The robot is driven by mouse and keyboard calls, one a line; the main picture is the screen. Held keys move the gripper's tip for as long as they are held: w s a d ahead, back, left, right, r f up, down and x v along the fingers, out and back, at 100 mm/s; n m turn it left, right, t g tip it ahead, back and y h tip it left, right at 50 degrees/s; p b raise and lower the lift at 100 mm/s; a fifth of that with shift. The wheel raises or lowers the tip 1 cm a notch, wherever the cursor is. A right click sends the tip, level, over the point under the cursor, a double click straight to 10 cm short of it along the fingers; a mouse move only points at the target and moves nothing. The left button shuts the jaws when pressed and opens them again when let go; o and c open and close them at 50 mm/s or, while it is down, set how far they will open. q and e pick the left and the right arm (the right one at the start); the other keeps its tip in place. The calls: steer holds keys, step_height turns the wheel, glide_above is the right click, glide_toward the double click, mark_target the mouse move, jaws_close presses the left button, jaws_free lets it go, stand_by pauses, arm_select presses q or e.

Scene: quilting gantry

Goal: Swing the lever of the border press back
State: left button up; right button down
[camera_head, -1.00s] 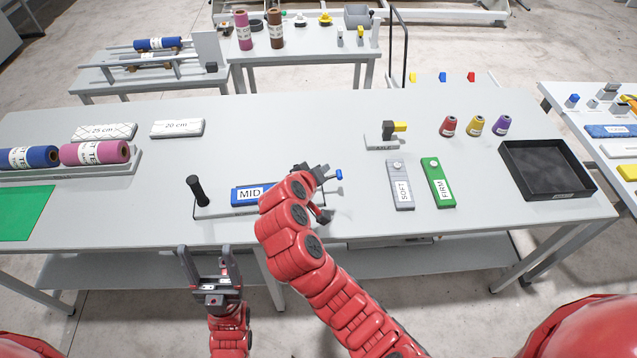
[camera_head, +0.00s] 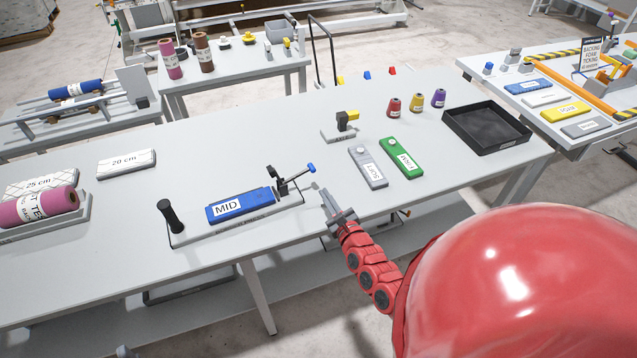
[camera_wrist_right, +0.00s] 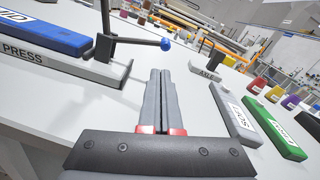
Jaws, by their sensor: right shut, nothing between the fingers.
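The border press (camera_head: 240,222) stands along the front of the long grey table, with a blue block marked MID (camera_head: 240,205) on its base. A black upright handle (camera_head: 170,215) rises at its left end. At its right end a dark lever (camera_head: 297,174) with a blue tip points right; the lever also shows in the right wrist view (camera_wrist_right: 135,40). My right gripper (camera_head: 325,195) is shut and empty, right of the press and apart from the lever. A small grey piece at the bottom edge may be my left gripper (camera_head: 123,351); its fingers are hidden.
SOFT (camera_head: 368,167) and FIRM (camera_head: 401,158) blocks lie right of the press. Behind them are a small stand with a yellow piece (camera_head: 341,126) and several thread cones. A black tray (camera_head: 487,130) sits at the right end. The table behind the press is mostly clear.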

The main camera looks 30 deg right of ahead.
steer(key=w, duration=0.4)
steer(key=w+b, duration=0.1)
steer(key=w, duration=0.1)
steer(key=shift+d+f, duration=0.15)
steer(key=shift+d, duration=0.25)
steer(key=shift+w+d, duration=0.2)
steer(key=shift+w, duration=0.35)
steer(key=shift+w+r, duration=0.1)
steer(key=shift+r, duration=0.1)
steer(key=shift+w+a+r+n+p, duration=0.1)
steer(key=shift+r+n+p, duration=0.05)
steer(key=shift+r+p, duration=0.25)
steer(key=shift+w+a+r+n+p, duration=0.1)
steer(key=shift+r+n+p, duration=0.05)
steer(key=shift+r+p, duration=0.15)
steer(key=shift+s, duration=0.1)
